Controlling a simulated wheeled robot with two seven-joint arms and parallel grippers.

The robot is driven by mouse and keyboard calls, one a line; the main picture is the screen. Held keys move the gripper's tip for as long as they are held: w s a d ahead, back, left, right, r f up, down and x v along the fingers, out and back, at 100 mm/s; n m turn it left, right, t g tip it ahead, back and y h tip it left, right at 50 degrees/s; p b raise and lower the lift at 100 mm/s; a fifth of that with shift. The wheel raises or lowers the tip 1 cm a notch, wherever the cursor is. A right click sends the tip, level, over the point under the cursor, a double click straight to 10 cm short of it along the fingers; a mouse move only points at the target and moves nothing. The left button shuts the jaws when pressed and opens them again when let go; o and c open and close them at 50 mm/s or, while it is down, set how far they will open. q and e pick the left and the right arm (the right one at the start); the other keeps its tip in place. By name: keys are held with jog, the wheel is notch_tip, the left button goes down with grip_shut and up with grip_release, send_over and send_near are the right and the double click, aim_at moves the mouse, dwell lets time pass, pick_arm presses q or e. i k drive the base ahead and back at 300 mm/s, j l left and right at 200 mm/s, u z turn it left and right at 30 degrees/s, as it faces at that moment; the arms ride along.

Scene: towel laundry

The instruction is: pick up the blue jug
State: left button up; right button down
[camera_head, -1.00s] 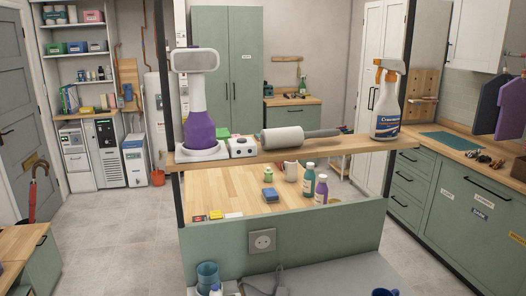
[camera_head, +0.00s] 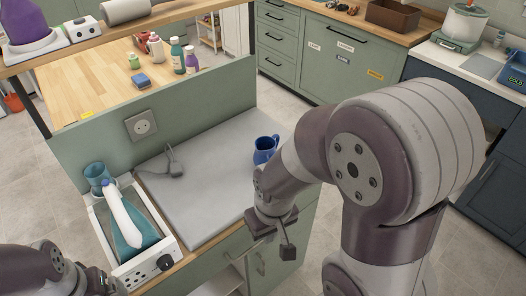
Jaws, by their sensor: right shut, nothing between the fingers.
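The blue jug (camera_head: 264,150) stands upright near the back right edge of the grey worktop (camera_head: 205,190). My right gripper (camera_head: 287,250) is shut and empty. It points down at the front right edge of the worktop, in front of the jug and apart from it. Part of my left arm shows at the bottom left, but its fingers are out of view.
A white tray-like unit (camera_head: 172,257) with a teal and white bottle-shaped thing stands left of the worktop. A teal cup (camera_head: 97,173) is behind it. A green panel (camera_head: 205,115) with a socket rises behind.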

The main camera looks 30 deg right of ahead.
aim_at(260, 157)
jog(key=k+z, duration=0.1)
jog(key=k, duration=0.6)
jog(key=i+l+z, duration=0.1)
jog(key=z, duration=0.35)
jog(key=i+z, duration=0.35)
jog(key=z, duration=0.15)
jog(key=i+z, duration=0.2)
jog(key=z, duration=0.25)
jog(key=i+j+z, duration=0.15)
jog(key=z, duration=0.35)
jog(key=i+j, duration=0.25)
jog(key=i, duration=0.05)
